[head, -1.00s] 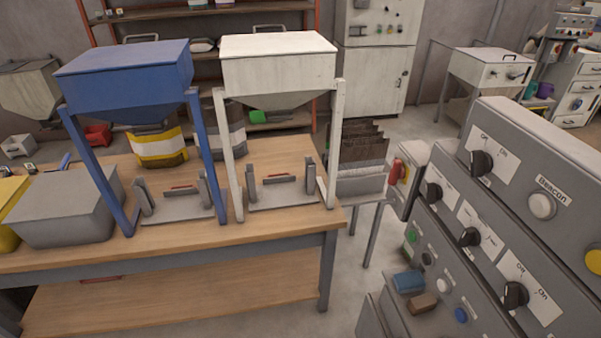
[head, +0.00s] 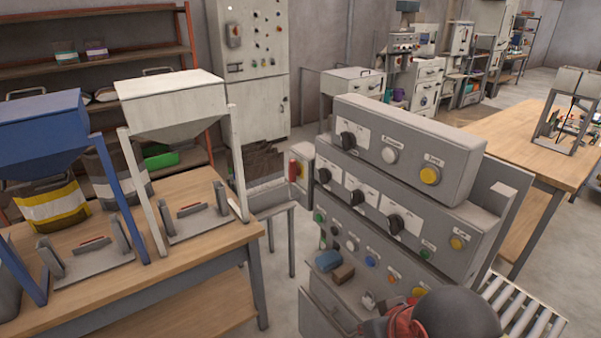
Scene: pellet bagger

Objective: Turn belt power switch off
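A grey control panel (head: 410,127) with stepped faces stands right of centre in the head view. Its top face carries a black rotary knob (head: 347,140) on a white plate, a white button (head: 389,155) and a yellow button (head: 430,176). The face below has three black rotary knobs, at left (head: 323,176), middle (head: 357,198) and right (head: 393,224), and an orange-yellow button (head: 457,242). The labels are too small to read now, so I cannot tell which knob is the belt power switch. My gripper is not recognisable in view.
A small box with a red handle (head: 295,171) sits left of the panel. A blue block (head: 328,260) and a brown block (head: 344,273) lie on the panel's lower ledge. A dark rounded shape with red partly covers its bottom. White (head: 170,87) and blue (head: 40,106) hoppers stand on the left table.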

